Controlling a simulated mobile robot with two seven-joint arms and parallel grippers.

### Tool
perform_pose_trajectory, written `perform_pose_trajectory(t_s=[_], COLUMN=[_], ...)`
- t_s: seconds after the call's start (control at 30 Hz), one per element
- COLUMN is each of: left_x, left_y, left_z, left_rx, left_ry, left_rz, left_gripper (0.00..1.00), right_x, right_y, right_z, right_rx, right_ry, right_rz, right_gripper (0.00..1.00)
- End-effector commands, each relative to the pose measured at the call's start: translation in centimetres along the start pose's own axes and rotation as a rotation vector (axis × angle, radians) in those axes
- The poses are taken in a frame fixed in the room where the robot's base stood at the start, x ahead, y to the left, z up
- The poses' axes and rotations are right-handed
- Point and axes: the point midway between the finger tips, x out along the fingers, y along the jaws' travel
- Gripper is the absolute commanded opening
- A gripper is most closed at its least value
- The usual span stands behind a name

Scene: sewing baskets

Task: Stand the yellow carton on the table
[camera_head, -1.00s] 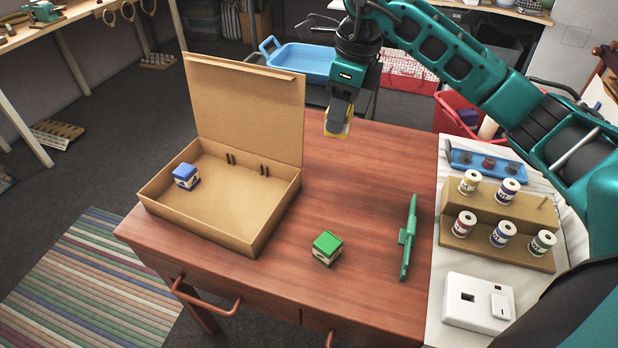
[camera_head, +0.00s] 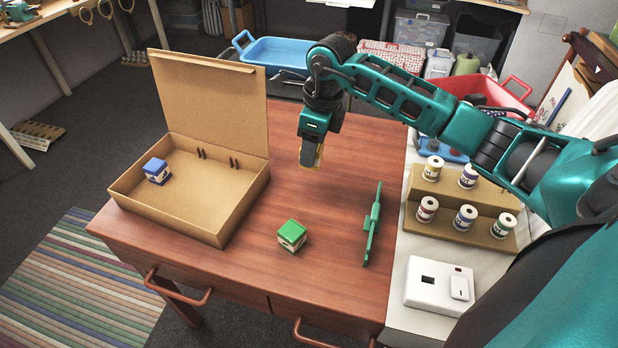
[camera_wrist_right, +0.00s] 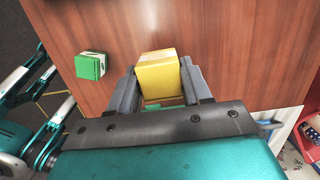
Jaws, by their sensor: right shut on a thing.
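The yellow carton (camera_wrist_right: 158,78) is between the fingers of my right gripper (camera_wrist_right: 158,84) in the right wrist view. The gripper is shut on it. In the head view my right gripper (camera_head: 311,160) points down over the back middle of the wooden table (camera_head: 330,230).
A green carton (camera_head: 292,235) sits on the table's front middle. A green tool (camera_head: 372,222) lies to its right. An open cardboard box (camera_head: 215,225) holding a blue carton (camera_head: 157,170) is at left. Thread spools on a stepped rack (camera_head: 490,236) and a white device (camera_head: 436,288) are at right.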

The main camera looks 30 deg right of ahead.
Motion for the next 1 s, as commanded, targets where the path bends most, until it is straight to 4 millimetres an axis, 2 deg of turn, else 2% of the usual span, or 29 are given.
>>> perform_pose_trajectory(t_s=[0.03, 0.13, 0.47, 0.63, 0.73, 1.0], left_x=[0.2, 0.3, 0.4, 0.5, 0.4, 0.5], left_y=[0.0, 0.0, 0.1, 0.2, 0.4, 0.5], left_z=[0.0, -0.1, 0.1, 0.4, 0.4, 0.6], left_rx=[0.0, 0.0, -0.001, -0.003, -0.004, -0.004], left_ry=[0.002, 0.005, 0.002, -0.001, -0.003, -0.003], left_rz=[0.0, -0.001, 0.001, 0.004, 0.007, 0.009], left_gripper=[0.46, 0.46, 0.46, 0.46, 0.46, 0.46], right_x=[1.5, 3.5, 6.4, 9.0, 9.6, 9.8], right_y=[0.1, 0.1, 0.0, 0.0, 0.0, -0.1], right_z=[-0.3, -0.6, -1.0, -1.4, -1.4, -1.5], right_rx=[0.002, 0.001, 0.0, 0.001, 0.001, 0.0], right_ry=[0.003, 0.002, 0.0, 0.001, -0.001, 0.0], right_rz=[0.004, 0.003, 0.001, 0.002, 0.0, -0.001], right_gripper=[0.18, 0.18, 0.18, 0.18, 0.18, 0.18])
